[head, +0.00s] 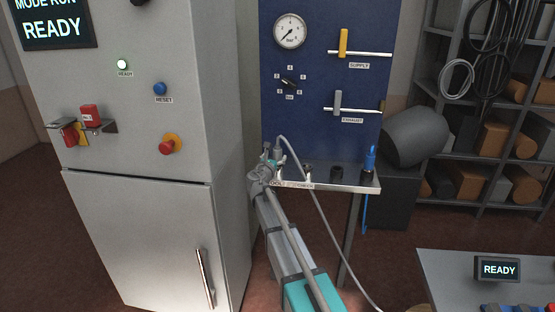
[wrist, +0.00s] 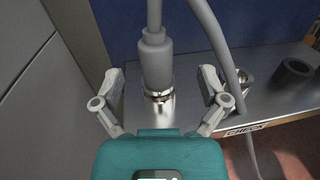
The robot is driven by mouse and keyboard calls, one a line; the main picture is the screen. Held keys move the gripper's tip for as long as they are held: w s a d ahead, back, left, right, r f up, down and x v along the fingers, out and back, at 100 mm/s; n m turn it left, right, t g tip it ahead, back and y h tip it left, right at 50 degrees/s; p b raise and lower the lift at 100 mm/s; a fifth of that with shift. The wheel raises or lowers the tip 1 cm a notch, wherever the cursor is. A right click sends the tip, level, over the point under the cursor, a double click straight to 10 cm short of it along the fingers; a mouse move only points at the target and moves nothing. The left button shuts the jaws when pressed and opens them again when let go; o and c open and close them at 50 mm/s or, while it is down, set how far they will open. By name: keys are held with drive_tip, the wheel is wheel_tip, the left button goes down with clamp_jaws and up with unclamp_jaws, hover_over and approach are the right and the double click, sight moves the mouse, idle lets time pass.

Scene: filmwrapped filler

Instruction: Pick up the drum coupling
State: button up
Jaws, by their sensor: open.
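A grey coupling with a grey hose, seemingly the drum coupling (wrist: 155,62), stands upright on a shiny metal fitting at the shelf in the wrist view. It is small in the head view (head: 277,153), partly hidden by my gripper. My gripper (wrist: 160,82) is open, with one finger on each side of the coupling and gaps between. In the head view my gripper (head: 267,168) is at the left end of the steel shelf (head: 335,181). The label below the coupling is partly hidden by my arm.
The hose (head: 312,205) loops down beside my arm. A metal socket marked CHECK (wrist: 244,80) and a dark ring (wrist: 293,72) are to the right. A blue coupling (head: 370,160) stands at the shelf's right end. A grey cabinet (head: 150,180) is close on the left.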

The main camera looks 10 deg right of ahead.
sight(276, 153)
drive_tip(key=shift+a+x, duration=0.15)
drive_tip(key=shift+x, duration=0.75)
drive_tip(key=shift+a+x, duration=0.1)
drive_tip(key=shift+x, duration=1.7)
clamp_jaws()
drive_tip(key=shift+r, duration=0.1)
